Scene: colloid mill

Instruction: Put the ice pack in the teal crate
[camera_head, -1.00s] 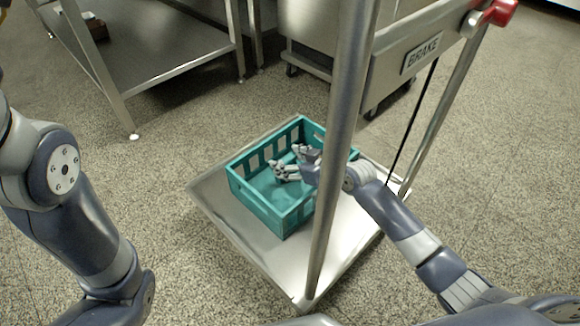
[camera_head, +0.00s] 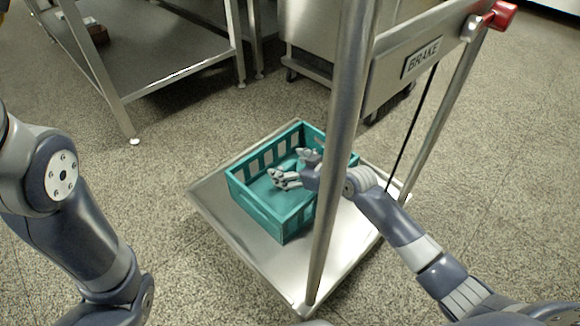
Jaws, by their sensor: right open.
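The teal crate (camera_head: 262,218) stands on the flat metal platform of a trolley, open at the top. My right gripper (camera_head: 287,170) is over the inside of the crate, with its fingers spread open. My right arm reaches in from the right, passing behind the trolley's upright post. I cannot make out the ice pack in this view; the gripper and the post hide part of the crate's inside. My left arm shows at the left edge, but its gripper is outside the picture.
The trolley platform (camera_head: 222,203) has bare room around the crate. A metal post (camera_head: 340,150) rises in front of the crate's right side. A plate marked BRAKE (camera_head: 422,58) and a red knob (camera_head: 503,14) are at upper right. A steel table (camera_head: 150,60) stands at upper left.

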